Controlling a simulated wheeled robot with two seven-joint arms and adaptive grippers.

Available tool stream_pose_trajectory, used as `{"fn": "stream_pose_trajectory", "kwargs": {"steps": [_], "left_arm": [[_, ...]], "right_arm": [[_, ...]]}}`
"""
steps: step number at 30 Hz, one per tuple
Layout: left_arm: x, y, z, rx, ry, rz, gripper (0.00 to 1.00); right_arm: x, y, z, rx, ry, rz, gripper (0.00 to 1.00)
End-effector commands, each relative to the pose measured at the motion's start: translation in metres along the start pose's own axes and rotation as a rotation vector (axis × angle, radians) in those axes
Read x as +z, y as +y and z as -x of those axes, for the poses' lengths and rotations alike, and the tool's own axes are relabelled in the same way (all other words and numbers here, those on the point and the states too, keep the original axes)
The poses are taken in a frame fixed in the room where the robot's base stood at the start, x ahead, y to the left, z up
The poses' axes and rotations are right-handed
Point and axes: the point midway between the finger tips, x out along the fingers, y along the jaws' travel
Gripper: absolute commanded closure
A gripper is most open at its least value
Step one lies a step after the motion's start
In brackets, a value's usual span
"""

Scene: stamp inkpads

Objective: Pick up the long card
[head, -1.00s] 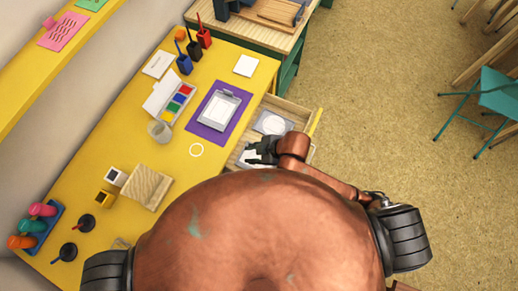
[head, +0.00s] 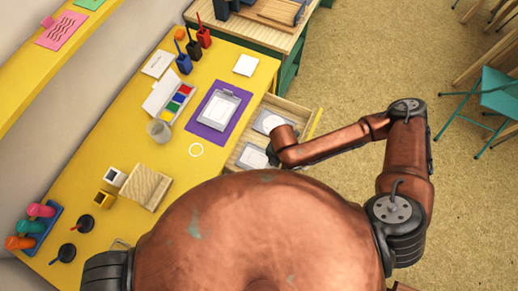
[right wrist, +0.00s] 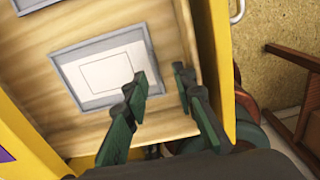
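Two pale cards lie on the yellow table: a white card with faint writing (head: 158,63) at the back left and a blank, nearly square card (head: 246,65) at the back right. I cannot tell which thing is the long card. The open drawer (head: 290,104) holds a grey-framed plate with a white rectangle (head: 252,158) and another with a white oval (head: 272,121). The rectangle plate (right wrist: 103,68) lies flat in the right wrist view. My right gripper (right wrist: 158,80) is open and empty over the drawer, beside that plate's right edge. My left gripper is out of view.
A grey clip plate (head: 219,107) lies on a purple mat (head: 203,128) by the drawer. The drawer's yellow front (head: 316,121) bounds the right side.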

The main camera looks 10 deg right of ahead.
Motion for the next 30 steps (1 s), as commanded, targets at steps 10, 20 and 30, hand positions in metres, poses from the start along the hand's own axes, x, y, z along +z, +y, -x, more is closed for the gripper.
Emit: {"fn": "stream_pose_trajectory", "kwargs": {"steps": [10, 20, 30], "left_arm": [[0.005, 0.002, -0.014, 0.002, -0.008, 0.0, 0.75], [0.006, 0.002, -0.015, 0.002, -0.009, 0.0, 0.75], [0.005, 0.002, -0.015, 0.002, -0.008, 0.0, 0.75]], "right_arm": [[0.001, 0.007, -0.043, -0.001, 0.001, -0.002, 0.75], [0.002, 0.007, -0.051, 0.002, -0.002, 0.0, 0.76], [0.002, 0.007, -0.051, 0.002, -0.001, 0.0, 0.99]]}}
